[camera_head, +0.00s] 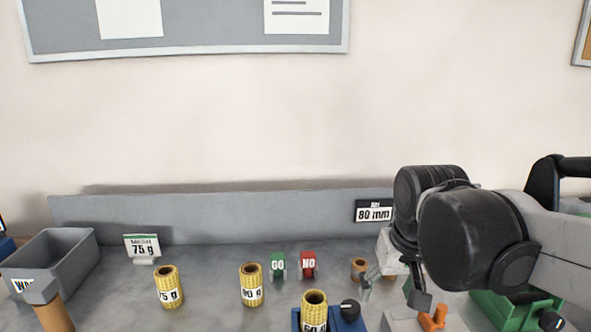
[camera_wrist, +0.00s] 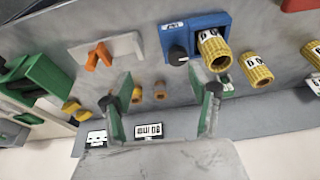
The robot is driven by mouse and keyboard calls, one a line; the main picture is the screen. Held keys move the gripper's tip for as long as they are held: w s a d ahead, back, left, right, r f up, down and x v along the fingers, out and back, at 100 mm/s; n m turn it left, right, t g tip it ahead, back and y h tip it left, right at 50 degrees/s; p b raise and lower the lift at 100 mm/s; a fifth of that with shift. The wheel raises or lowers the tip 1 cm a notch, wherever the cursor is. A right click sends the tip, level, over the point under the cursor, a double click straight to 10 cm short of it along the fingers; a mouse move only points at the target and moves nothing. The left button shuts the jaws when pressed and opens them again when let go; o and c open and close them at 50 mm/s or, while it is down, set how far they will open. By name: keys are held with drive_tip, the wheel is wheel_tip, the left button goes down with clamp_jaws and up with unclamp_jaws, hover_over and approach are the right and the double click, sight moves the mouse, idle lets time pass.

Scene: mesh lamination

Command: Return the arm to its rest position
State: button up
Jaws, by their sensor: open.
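My arm (camera_head: 470,235) reaches in from the right of the head view, bent over the right part of the grey bench. My gripper (camera_wrist: 163,92) shows in the wrist view with its two fingers spread wide apart and nothing between them. In the head view the gripper (camera_head: 396,287) points down and is partly hidden by the dark wrist joints. It hangs above the bench near small tan cylinders (camera_head: 358,268), which also show beyond the fingers in the wrist view (camera_wrist: 159,90). I cannot tell the exact gap to the bench.
Yellow mesh rolls (camera_head: 168,287) (camera_head: 251,284) stand left; another (camera_head: 314,310) is at a blue unit (camera_head: 348,318). GO (camera_head: 278,266) and NO (camera_head: 308,264) markers stand behind. A green machine (camera_head: 510,310) and orange piece (camera_head: 433,318) are right. A grey bin (camera_head: 75,262) is far left.

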drive_tip(key=s+d+f+t, duration=0.3)
drive_tip(key=s, duration=0.5)
drive_tip(key=shift+s+t, duration=0.4)
